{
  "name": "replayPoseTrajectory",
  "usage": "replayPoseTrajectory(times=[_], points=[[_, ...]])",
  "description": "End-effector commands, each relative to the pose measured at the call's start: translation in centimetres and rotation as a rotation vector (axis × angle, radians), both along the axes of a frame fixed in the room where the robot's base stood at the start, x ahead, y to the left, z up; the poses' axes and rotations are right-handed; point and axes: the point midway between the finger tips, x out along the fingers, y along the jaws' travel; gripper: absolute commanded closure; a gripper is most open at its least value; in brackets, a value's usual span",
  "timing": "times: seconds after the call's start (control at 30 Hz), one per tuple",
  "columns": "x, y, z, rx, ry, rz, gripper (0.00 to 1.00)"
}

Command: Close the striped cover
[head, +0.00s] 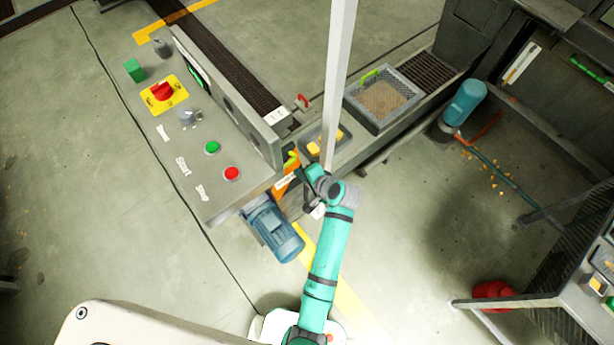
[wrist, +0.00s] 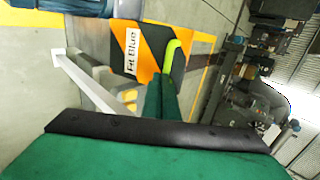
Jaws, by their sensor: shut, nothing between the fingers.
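The striped cover (wrist: 152,42), orange and black with a light green handle (wrist: 174,58) on its edge, stands ahead of my gripper in the wrist view. A white label reading "Fit Blue" (wrist: 131,52) is on it. In the head view, the cover (head: 288,184) shows only in part, beside the control panel's lower end and partly behind my arm. My gripper (wrist: 164,82) is shut and empty, its dark green fingers pointing at the cover close to the handle. I cannot tell whether they touch, nor how far open the cover is.
The control panel (head: 225,165) with red and green buttons stands left of the cover, with a blue motor (head: 273,230) below it. A pale upright post (head: 338,75) rises close to my arm. Floor at left is clear.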

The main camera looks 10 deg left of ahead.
Motion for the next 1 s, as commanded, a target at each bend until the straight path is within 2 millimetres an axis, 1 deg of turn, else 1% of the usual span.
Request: replayPoseTrajectory(times=[0.07, 0.2, 0.37, 0.83, 1.0], points=[[0.6, 1.0, -1.0, -0.001, 0.002, 0.003, 1.0], [1.7, 2.3, -1.8, -0.001, 0.0, 0.002, 1.0], [2.4, 3.2, -2.4, -0.001, -0.001, 0.002, 1.0], [2.6, 3.5, -2.6, -0.002, 0.001, 0.001, 1.0], [3.2, 3.5, -2.5, -0.023, 0.015, -0.006, 1.0]])
